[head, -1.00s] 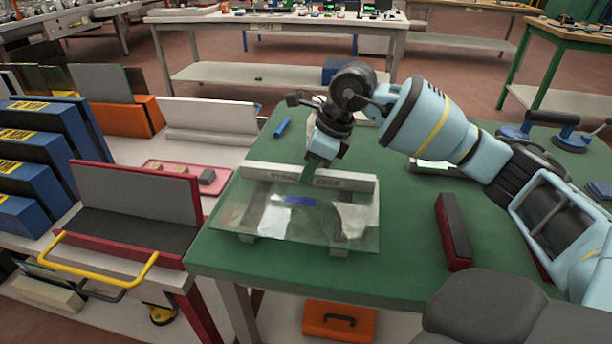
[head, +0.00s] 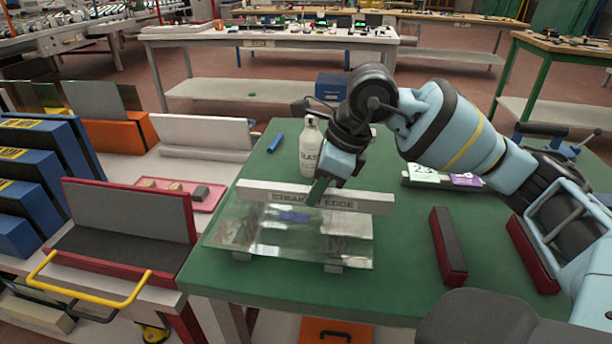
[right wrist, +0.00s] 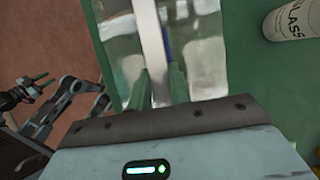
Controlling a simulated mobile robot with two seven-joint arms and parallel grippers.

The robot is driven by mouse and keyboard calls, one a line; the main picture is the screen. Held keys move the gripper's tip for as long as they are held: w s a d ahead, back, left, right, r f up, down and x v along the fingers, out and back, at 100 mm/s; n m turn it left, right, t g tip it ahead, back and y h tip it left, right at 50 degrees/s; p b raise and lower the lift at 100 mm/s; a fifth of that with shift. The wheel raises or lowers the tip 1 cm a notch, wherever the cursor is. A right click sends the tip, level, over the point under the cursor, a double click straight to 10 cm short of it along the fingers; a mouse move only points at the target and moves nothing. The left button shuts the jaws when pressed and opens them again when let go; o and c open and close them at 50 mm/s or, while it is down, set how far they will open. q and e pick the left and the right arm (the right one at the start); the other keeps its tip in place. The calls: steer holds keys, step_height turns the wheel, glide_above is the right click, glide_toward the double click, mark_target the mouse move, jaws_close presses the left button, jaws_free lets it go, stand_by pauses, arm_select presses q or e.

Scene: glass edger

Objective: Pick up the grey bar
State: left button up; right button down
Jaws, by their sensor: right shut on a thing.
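The grey bar (head: 372,204), a long pale straight edge with dark lettering, lies across the far part of a clear glass sheet (head: 228,238) in the head view. It appears raised a little above the glass. My right gripper (head: 318,192) is shut on it near the middle, from above. In the right wrist view the bar (right wrist: 152,45) runs up between the two green fingers (right wrist: 160,85). My left gripper (right wrist: 42,83) shows small at the left of the right wrist view, apart from the bar; its fingers look open and empty.
The glass rests on small blocks on a green table (head: 400,290). A white bottle (head: 311,150) stands just behind the bar. A blue marker (head: 275,142) lies to the left, a dark red block (head: 448,247) to the right. A pink tray (head: 180,195) is on the left bench.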

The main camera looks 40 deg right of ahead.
steer(key=s, duration=0.2)
steer(key=s+a, duration=0.1)
steer(key=s, duration=0.1)
steer(key=s+a, duration=0.1)
steer(key=s, duration=0.2)
steer(key=shift+s+a+r, duration=0.1)
steer(key=shift+a+r, duration=0.1)
steer(key=shift+r, duration=0.15)
steer(key=shift+s+a+r, duration=0.1)
steer(key=shift+s+a, duration=0.15)
steer(key=shift+s, duration=0.4)
